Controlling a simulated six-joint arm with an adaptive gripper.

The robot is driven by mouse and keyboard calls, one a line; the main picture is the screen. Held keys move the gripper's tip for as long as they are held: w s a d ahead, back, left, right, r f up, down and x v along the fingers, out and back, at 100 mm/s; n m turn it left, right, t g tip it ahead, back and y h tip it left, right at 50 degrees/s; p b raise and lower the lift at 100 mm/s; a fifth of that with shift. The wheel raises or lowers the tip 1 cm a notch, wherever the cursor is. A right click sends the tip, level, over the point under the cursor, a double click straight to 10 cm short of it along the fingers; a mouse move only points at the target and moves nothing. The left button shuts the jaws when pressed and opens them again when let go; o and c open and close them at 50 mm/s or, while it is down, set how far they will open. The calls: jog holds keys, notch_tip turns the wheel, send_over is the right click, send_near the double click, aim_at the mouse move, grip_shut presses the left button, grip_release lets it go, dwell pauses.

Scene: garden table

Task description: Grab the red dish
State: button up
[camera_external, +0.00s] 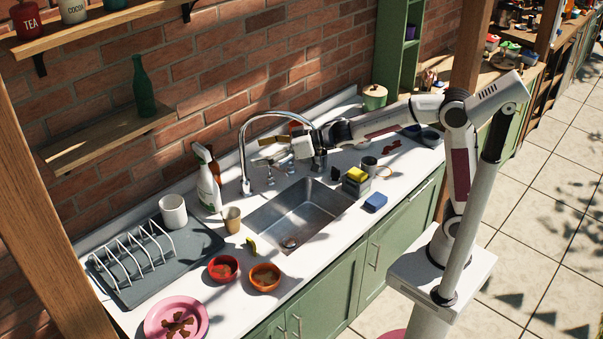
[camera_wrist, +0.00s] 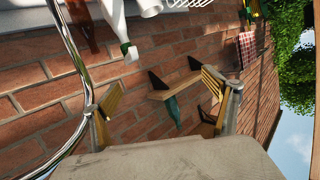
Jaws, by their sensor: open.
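The red dish (camera_external: 223,268) is a small round bowl on the white counter, in front of the sink's left end. It holds brown scraps. An orange bowl (camera_external: 265,278) stands close to its right. My gripper (camera_external: 262,151) is high above the back of the sink, near the faucet, well to the right of and above the red dish. In the wrist view my gripper (camera_wrist: 160,100) shows its two fingers spread wide with nothing between them. The wrist camera faces the brick wall, and the red dish is not seen there.
The tall curved faucet (camera_external: 244,150) rises right beside my gripper. A spray bottle (camera_external: 208,180), a beige cup (camera_external: 232,220) and a grey dish rack (camera_external: 150,262) stand left of the sink (camera_external: 300,212). A pink plate (camera_external: 176,318) lies at the counter's near left end.

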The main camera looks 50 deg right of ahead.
jog(key=w+a+f+n+g+y, duration=0.1)
jog(key=a+f+n+g+y, duration=0.2)
jog(key=a+f, duration=0.35)
jog(key=n+g, duration=0.8)
send_near(214, 279)
jog(key=shift+w+d+r, duration=0.2)
jog(key=shift+w+d, duration=0.05)
jog(key=shift+d, duration=0.35)
jog(key=shift+w+d+r, duration=0.2)
jog(key=shift+w+d, duration=0.1)
jog(key=shift+d, duration=0.3)
jog(key=shift+a, duration=0.1)
jog(key=shift+x, duration=1.2)
jog(key=shift+f+x, duration=0.2)
jog(key=shift+x, duration=1.1)
jog(key=shift+f+x, duration=0.15)
jog(key=shift+x, duration=1.15)
jog(key=shift+s, duration=0.1)
